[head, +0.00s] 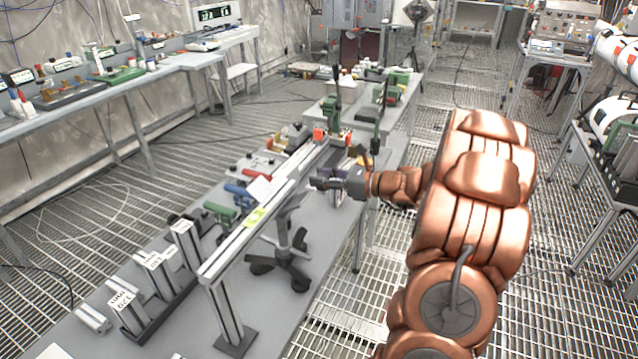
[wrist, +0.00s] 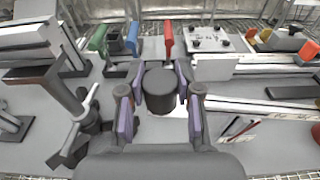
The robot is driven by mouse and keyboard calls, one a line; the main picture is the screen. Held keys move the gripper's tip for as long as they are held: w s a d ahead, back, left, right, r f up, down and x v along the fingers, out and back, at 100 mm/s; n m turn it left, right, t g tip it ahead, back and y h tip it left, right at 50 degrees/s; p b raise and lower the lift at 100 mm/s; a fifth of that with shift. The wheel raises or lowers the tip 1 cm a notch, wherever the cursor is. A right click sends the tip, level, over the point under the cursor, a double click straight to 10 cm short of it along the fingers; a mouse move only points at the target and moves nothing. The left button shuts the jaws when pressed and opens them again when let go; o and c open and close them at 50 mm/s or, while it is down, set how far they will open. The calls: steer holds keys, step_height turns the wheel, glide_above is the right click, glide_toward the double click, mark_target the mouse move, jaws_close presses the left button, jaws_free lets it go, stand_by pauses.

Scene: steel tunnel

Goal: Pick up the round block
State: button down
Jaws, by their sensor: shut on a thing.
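The round block (wrist: 160,88) is a dark grey cylinder in the middle of the wrist view, its flat round top facing the camera. My gripper (wrist: 160,104) has its purple-padded fingers on the left and right sides of the block and is shut on it. In the head view my gripper (head: 334,184) is at the end of my copper arm, over the grey workbench (head: 262,330) by the long metal rail. The block cannot be told apart clearly in the head view. Whether it touches the surface below is hidden.
A long metal rail (head: 240,240) on posts runs along the bench left of my gripper. A dark-footed stand (head: 285,258) stands beneath it. Green, blue and red handles (wrist: 166,38) lie beyond the block. White-labelled blocks (head: 155,262) stand at the front left.

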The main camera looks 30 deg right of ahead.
steer(key=s+r+b, duration=0.1)
steer(key=s+b, duration=0.1)
steer(key=s, duration=1.2)
steer(key=shift+s+a+r, duration=0.15)
steer(key=shift+a+r, duration=0.05)
steer(key=shift+s, duration=0.1)
